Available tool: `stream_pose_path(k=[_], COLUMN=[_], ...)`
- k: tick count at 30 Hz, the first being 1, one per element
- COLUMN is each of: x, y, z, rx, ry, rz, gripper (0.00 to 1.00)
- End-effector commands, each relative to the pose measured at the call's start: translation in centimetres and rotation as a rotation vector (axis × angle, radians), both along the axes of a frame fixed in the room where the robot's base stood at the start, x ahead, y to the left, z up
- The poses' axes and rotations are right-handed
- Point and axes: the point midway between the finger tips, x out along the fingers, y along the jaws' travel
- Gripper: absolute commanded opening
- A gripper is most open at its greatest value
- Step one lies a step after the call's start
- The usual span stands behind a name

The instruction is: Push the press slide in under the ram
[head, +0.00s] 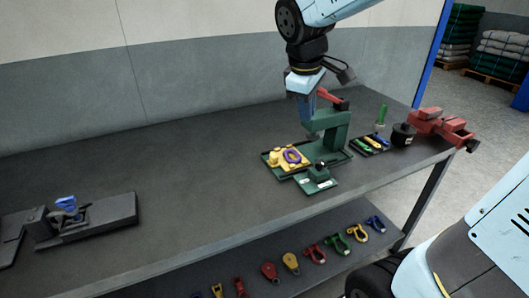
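The green press (336,130) with a red lever (329,97) stands on the right half of the workbench. The yellow block lies left of the press column, apparently out from under the press head. My gripper (306,109) points down beside the lever, above the yellow block. Its fingertips are too small and overlapped to tell open from shut.
Right of the press are a tray of coloured tools (370,145), a black cup (403,135) and a red vise (440,127). A dark fixture with a blue part (68,205) is at far left. The bench middle (190,180) is clear. Shackles hang or lie below.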

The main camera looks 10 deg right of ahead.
Motion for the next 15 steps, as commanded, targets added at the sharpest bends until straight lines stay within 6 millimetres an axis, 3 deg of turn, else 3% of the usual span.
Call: stream_pose_path(k=[6,15], x=[3.8,7.8], y=[4.3,11.0], z=[-2.5,-7.0], rx=[-0.119,-0.265], ry=[0.107,0.247], rz=[0.273,0.65], gripper=[0.0,0.0])
